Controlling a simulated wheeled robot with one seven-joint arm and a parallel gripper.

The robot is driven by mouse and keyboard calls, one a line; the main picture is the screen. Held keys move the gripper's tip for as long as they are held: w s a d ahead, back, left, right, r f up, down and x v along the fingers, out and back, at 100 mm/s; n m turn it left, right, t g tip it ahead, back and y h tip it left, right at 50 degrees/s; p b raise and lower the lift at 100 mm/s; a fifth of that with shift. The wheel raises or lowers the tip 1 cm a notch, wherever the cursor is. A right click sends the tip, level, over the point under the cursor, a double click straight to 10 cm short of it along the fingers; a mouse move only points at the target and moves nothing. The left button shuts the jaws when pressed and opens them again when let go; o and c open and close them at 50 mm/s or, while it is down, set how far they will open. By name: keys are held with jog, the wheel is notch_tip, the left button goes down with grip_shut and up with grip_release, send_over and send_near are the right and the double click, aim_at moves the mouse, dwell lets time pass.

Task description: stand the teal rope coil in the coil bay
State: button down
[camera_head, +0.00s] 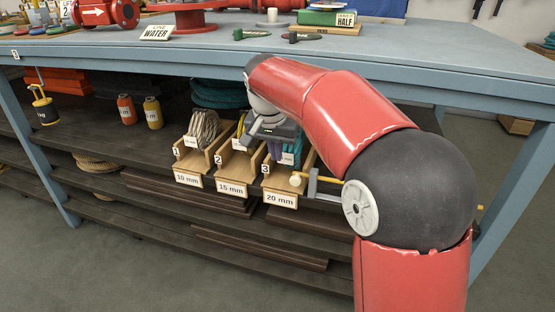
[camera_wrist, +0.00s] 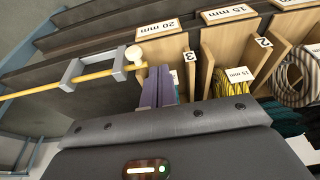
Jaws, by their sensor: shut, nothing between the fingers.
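A teal rope coil (camera_head: 292,150) with a white tag shows in the head view in the 20 mm bay (camera_head: 281,199), numbered 3. It appears upright, but it is partly hidden by my arm and gripper. My gripper (camera_head: 274,150), with purple fingers, is shut and empty just left of it.
A beige coil (camera_head: 203,129) stands in the 10 mm bay and a yellow coil (camera_wrist: 233,88) in the 15 mm bay. A yellow rod (camera_wrist: 85,78) with a white knob lies by the 20 mm bay. Dark teal coils (camera_head: 218,92) lie behind. The tabletop (camera_head: 200,50) overhangs the shelf.

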aim_at(292, 155)
jog(key=s+a+f+n+t+h+b, duration=0.1)
jog(key=s+n+t, duration=0.2)
jog(key=n, duration=1.5)
jog(key=s+a+n+t+h+b, duration=0.1)
jog(key=s+n+t, duration=0.15)
jog(key=n, duration=1.55)
jog(key=x, duration=0.4)
jog(key=w+r+b+x, duration=0.1)
jog(key=x, duration=0.7)
jog(key=shift+w+d+r+b, duration=0.15)
jog(key=shift+w+d+b, duration=0.15)
jog(key=shift+d, duration=0.1)
jog(key=shift+w+d, duration=0.1)
jog(key=shift+w, duration=0.2)
